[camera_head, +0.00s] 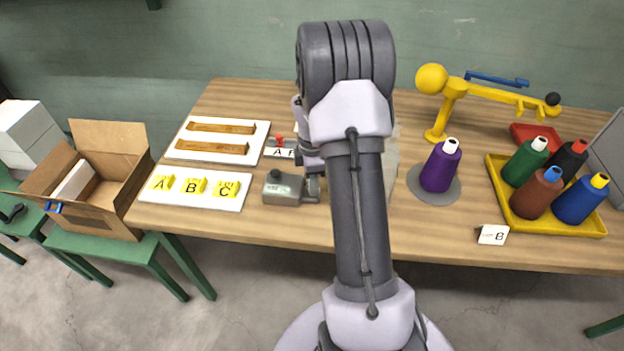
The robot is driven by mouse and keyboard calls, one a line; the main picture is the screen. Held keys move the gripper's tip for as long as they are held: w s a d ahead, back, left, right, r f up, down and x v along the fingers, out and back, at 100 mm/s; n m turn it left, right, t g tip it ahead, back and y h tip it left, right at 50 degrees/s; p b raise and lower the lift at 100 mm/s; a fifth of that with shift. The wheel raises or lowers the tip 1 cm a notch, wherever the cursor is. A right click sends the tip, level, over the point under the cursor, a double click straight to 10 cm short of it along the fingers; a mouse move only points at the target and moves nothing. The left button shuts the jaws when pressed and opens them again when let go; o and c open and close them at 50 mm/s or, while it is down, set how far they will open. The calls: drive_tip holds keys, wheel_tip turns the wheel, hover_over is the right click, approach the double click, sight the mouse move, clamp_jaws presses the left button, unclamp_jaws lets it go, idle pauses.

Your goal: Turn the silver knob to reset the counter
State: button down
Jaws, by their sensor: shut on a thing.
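The counter (284,190) is a small dark grey box with a rounded piece on top. It stands on the table just right of the white board with yellow blocks. My gripper (312,180) is at the counter's right side, partly hidden behind my own arm. It is shut on the silver knob there. The knob itself is covered by the gripper, so its turn angle and the counter's reading cannot be seen.
White boards hold yellow lettered blocks (193,186) and brown bars (222,128) at left. A purple cone (440,165) stands on a grey disc right of my arm. A yellow tray (562,224) holds several cones. A yellow stand (445,105) rises behind.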

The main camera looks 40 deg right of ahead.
drive_tip(key=m+p, duration=0.1)
drive_tip(key=m, duration=0.4)
drive_tip(key=shift+m, duration=0.3)
drive_tip(key=m, duration=0.4)
drive_tip(key=shift+m+p, duration=0.35)
drive_tip(key=shift+m, duration=0.35)
